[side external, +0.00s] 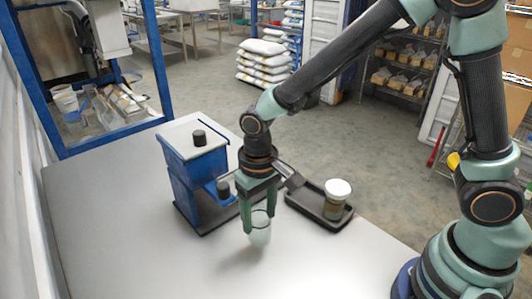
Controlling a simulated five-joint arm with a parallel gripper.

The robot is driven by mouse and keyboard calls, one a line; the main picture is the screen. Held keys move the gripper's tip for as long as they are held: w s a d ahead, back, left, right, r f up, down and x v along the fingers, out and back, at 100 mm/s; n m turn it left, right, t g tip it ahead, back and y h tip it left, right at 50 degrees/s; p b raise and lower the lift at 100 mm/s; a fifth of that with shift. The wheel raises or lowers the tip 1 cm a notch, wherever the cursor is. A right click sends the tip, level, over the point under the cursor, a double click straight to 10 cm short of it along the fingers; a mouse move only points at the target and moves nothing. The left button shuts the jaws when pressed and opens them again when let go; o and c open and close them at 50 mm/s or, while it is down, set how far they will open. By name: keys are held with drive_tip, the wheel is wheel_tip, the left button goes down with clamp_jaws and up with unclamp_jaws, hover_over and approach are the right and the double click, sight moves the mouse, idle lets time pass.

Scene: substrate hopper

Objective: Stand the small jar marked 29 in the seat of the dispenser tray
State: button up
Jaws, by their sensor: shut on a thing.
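My gripper (259,222) points down over the grey table, its green fingers shut on a clear, open-topped jar (260,236). The jar is upright and looks empty; no number is readable on it. Its bottom is close to the table top, and I cannot tell whether it touches. The blue dispenser (196,172) stands to the left of my gripper, with a dark base at its foot. The front of that base is partly hidden, and I cannot make out a seat there.
A black tray (301,201) lies right of my gripper, holding a jar with a white lid (337,189) and brownish contents. Black knobs sit on the dispenser's lid (199,137) and low front (223,188). The table's front and left are clear.

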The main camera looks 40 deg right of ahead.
drive_tip(key=shift+w+f, duration=1.55)
drive_tip(key=shift+f, duration=0.2)
drive_tip(key=shift+f, duration=0.2)
drive_tip(key=o, duration=1.1)
drive_tip(key=shift+r, duration=0.1)
